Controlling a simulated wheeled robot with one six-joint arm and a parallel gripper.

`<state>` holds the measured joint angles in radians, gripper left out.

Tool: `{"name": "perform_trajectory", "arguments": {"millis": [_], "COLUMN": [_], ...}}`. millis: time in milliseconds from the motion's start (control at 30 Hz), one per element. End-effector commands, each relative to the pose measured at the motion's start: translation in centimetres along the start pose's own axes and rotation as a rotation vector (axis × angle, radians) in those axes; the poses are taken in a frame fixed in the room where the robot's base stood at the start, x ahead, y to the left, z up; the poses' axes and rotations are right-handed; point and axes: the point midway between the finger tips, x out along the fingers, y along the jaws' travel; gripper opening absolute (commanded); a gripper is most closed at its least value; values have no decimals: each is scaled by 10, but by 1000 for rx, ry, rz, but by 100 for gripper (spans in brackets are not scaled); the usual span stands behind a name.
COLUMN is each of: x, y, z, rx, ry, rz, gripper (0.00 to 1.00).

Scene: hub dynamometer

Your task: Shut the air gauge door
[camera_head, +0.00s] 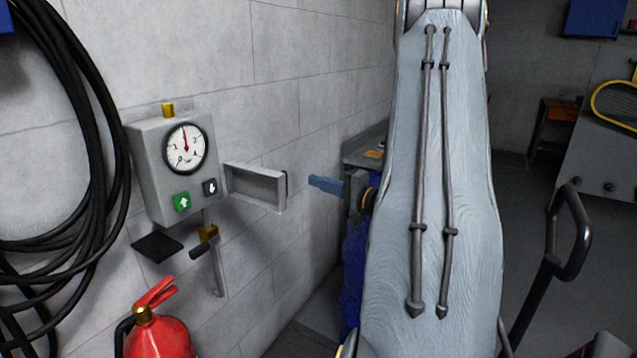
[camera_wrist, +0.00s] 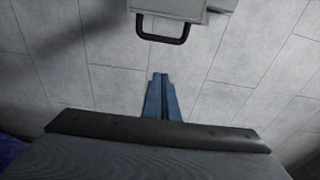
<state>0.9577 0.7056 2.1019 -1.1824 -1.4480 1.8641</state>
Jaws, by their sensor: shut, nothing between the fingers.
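The air gauge box (camera_head: 152,165) is a grey case on the wall, with a round white dial (camera_head: 185,149) and a green and a dark button below it. Its grey, shallow, rimmed door (camera_head: 256,188) stands open, swung out to the right of the box. In the wrist view the door (camera_wrist: 172,7) shows at the top edge, with a dark bar handle (camera_wrist: 163,38) on it. My blue gripper (camera_head: 312,181) is shut and empty, just right of the door and apart from it. In the wrist view its closed fingers (camera_wrist: 160,76) point toward the handle, with a gap between.
A pipe with a lever (camera_head: 205,245) and a dark flat piece (camera_head: 157,246) are below the box. A red fire extinguisher (camera_head: 158,330) stands at the lower left. A coiled black hose (camera_head: 100,150) hangs at left. A grey bench (camera_head: 365,150) stands behind my gripper.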

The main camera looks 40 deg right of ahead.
Motion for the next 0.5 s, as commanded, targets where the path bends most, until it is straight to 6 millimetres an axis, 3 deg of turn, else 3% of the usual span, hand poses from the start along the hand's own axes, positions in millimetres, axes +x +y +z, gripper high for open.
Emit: {"name": "perform_trajectory", "arguments": {"millis": [333, 500], "x": [70, 57], "y": [-1, -2], "z": [4, 28], "rx": [-1, 1], "ry": [-5, -3], "rz": [2, 2], "gripper": [0, 0]}}
